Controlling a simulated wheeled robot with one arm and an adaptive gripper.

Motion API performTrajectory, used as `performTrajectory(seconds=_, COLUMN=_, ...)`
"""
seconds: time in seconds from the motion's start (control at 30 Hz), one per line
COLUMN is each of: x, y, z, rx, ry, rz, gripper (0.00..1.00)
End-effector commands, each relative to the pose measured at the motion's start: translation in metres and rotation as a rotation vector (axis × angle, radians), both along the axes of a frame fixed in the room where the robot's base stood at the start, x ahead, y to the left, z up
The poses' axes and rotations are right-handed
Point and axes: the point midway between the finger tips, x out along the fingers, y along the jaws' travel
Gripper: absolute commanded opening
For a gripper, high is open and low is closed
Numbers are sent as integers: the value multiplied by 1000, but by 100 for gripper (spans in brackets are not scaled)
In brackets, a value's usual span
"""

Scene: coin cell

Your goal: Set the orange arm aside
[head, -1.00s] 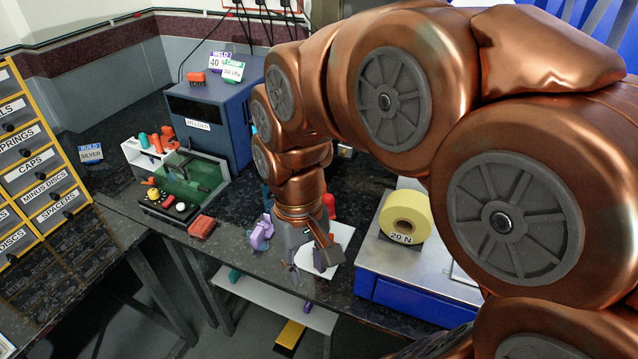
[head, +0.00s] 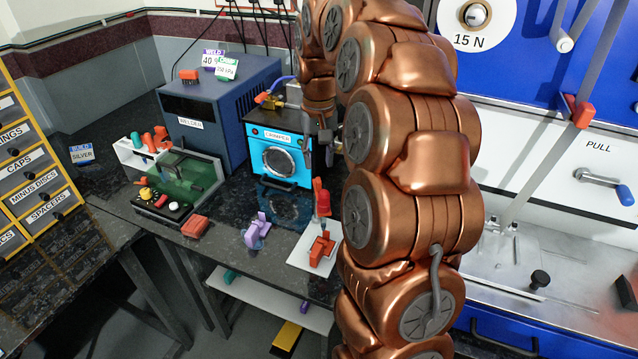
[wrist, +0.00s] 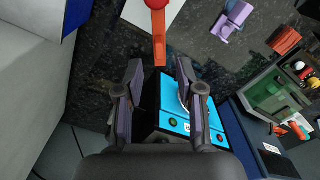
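My gripper (wrist: 159,78) is open in the wrist view, its two dark fingers well apart with nothing clamped between them. An orange bar (wrist: 160,48), running from a round red part (wrist: 156,3), ends between the fingertips in that picture; its depth relative to them is unclear. In the head view a red-orange upright piece (head: 321,197) stands at the back of a white sheet (head: 299,258), and an orange jointed piece (head: 321,249) lies on the sheet. I cannot tell for certain which is the orange arm. In the head view my gripper is mostly hidden near the crimper's right side.
The light-blue crimper (head: 273,133) stands behind the sheet, beside the dark-blue welder (head: 196,145). A purple piece (head: 256,231) and a red block (head: 195,227) lie on the dark bench to the left. A blue test machine with a metal bed (head: 490,258) stands right.

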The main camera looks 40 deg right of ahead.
Motion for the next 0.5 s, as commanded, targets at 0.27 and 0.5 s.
performTrajectory(seconds=0.27, x=0, y=-1, z=-21, rx=2, ry=4, rz=-3, gripper=38)
performTrajectory(seconds=0.5, x=-1, y=-1, z=-53, rx=3, ry=6, rz=-1, gripper=38)
